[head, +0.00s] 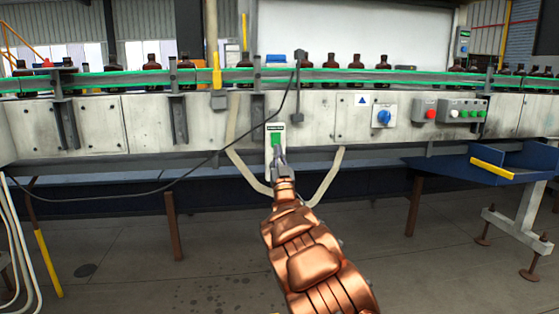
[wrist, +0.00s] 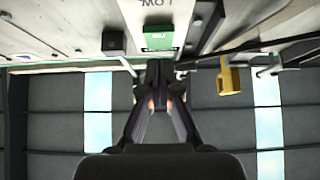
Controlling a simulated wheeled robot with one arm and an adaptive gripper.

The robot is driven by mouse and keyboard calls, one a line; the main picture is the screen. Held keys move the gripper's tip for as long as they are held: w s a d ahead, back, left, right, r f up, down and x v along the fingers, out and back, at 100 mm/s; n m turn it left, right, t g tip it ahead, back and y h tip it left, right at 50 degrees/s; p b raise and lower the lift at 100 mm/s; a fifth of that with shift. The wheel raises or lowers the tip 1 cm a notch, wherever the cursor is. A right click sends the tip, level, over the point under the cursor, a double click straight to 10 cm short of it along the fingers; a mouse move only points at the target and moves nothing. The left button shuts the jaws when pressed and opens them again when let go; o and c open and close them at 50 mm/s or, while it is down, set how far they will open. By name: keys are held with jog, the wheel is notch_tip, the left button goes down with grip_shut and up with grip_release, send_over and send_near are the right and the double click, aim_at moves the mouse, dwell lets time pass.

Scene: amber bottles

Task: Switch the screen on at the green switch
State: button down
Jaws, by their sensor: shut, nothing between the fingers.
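The green switch (head: 275,137) sits on a narrow white plate on the front of the conveyor's grey side panel. It also shows in the wrist view (wrist: 158,40), green with a pale label strip. My gripper (head: 279,154) is shut and empty, its tips just below the green switch in the head view. In the wrist view my gripper (wrist: 162,72) points toward the white plate. I cannot tell whether the fingertips touch it. A large pale blank panel (head: 350,38) stands behind the conveyor; I cannot tell if it is the screen.
Several amber bottles (head: 152,62) stand along the green-edged conveyor (head: 130,78). A blue rotary knob (head: 383,117) and a red button box (head: 425,112) are to the right. A black cable (head: 190,172) hangs across the panel at left. A blue tray (head: 500,165) juts out at right.

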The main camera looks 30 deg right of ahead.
aim_at(275, 143)
jog(key=shift+w+d+f+b, duration=0.1)
jog(key=shift+w+d+b, duration=0.2)
jog(key=shift+w, duration=0.3)
jog(key=shift+w+d+f+b, duration=0.1)
jog(key=shift+w+d+b, duration=0.15)
jog(key=shift+w, duration=0.3)
jog(key=shift+w, duration=0.2)
jog(key=shift+w+t+p, duration=0.15)
jog(key=shift+t+p, duration=0.15)
jog(key=shift+p, duration=0.05)
jog(key=shift+s+a+f, duration=0.1)
jog(key=shift+s+a, duration=0.15)
jog(key=shift+s, duration=0.2)
jog(key=p+v, duration=0.3)
jog(key=v, duration=0.9)
jog(key=shift+p, duration=0.3)
